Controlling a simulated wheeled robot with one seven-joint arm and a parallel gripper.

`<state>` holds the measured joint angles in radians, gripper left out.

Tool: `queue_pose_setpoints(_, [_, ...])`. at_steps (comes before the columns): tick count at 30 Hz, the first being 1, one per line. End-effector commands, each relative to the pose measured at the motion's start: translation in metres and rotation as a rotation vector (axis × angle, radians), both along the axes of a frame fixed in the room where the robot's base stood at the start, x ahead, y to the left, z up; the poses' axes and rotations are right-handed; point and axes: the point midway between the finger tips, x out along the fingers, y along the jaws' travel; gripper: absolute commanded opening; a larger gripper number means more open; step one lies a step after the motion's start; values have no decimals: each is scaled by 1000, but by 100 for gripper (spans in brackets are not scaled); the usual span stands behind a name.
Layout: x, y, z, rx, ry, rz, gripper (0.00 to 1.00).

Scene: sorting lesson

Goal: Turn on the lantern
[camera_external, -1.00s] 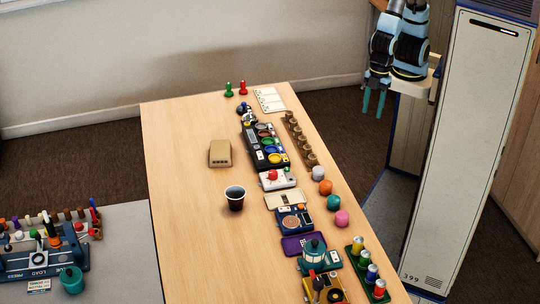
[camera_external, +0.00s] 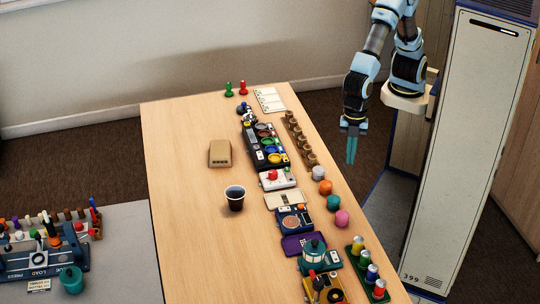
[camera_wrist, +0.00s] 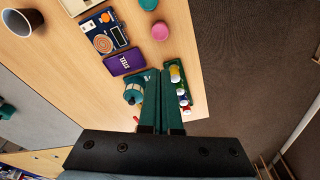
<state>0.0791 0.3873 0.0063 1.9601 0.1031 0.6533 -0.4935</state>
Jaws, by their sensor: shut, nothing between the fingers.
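A teal, domed object that looks like the lantern (camera_external: 313,249) stands on a teal base near the front right of the long table. In the wrist view the lantern (camera_wrist: 133,92) is just left of my fingers, its side partly showing. Its switch and whether it is lit cannot be made out. My gripper (camera_external: 351,150) hangs in the air off the table's right edge, fingers pointing down, well away from the lantern. In the wrist view my gripper (camera_wrist: 160,76) has its teal fingers together with nothing between them.
A purple box (camera_external: 296,245), a blue device (camera_external: 293,219) and a green rack of coloured cylinders (camera_external: 355,250) crowd around the lantern. A yellow device (camera_external: 322,290) stands in front. A dark cup (camera_external: 235,198) stands left. The table's left half is mostly clear.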

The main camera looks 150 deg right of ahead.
Motion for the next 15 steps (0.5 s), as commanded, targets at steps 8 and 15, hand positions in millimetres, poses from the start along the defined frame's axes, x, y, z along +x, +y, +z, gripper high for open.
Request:
queue_pose_setpoints(8, [107, 18, -59, 23, -33, 281, 0])
queue_pose_setpoints(15, [149, 29, -78, 36, -57, 421, 0])
